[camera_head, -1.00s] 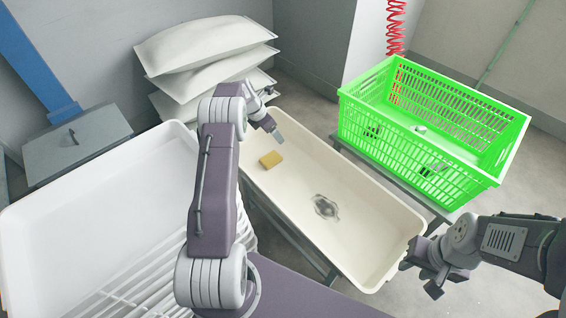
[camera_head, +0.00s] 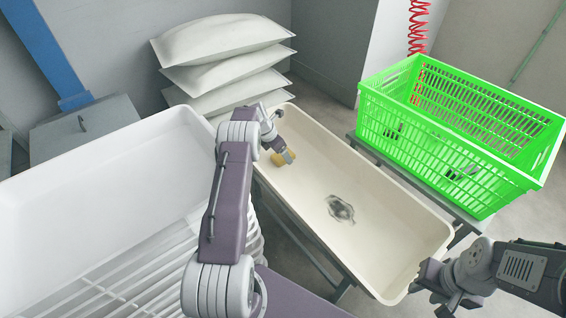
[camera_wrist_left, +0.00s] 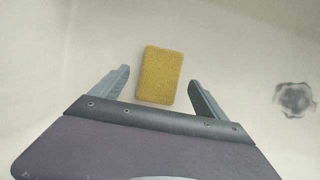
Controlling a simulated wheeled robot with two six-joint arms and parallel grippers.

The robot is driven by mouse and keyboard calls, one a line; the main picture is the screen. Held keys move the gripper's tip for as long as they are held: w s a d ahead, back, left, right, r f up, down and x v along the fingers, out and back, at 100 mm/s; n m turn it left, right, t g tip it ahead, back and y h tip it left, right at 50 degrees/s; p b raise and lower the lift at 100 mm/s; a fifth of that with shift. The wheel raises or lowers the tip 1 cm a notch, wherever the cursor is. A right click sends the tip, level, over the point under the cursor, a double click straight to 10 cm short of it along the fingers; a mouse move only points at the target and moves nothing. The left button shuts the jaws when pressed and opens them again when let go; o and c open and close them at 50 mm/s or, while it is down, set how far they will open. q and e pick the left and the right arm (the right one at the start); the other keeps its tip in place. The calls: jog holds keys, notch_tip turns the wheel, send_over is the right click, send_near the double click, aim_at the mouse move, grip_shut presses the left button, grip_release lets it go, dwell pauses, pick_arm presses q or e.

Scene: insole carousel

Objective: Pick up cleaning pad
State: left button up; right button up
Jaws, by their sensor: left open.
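The cleaning pad (camera_head: 278,159) is a small yellow block lying in the far left end of the cream basin (camera_head: 395,214). In the left wrist view the pad (camera_wrist_left: 160,75) lies between and a little beyond the two fingers. My left gripper (camera_head: 287,155) is open above the pad and partly covers it in the head view; it also shows in the left wrist view (camera_wrist_left: 158,84). My right gripper (camera_head: 434,290) is by the basin's near right end; its finger gap is hard to make out.
A grey dark-ringed stain or drain mark (camera_head: 341,208) is on the basin floor. A green crate (camera_head: 440,150) stands behind right on a stand. A white tray (camera_head: 90,185) with slats is at left. White sacks (camera_head: 225,75) are stacked behind.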

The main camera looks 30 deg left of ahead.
pick_arm(q)
jog(key=shift+x, duration=1.15)
jog(key=shift+r, duration=0.15)
jog(key=c, duration=1.5)
pick_arm(e)
jog(key=shift+f, duration=0.6)
pick_arm(q)
jog(key=shift+o, duration=0.2)
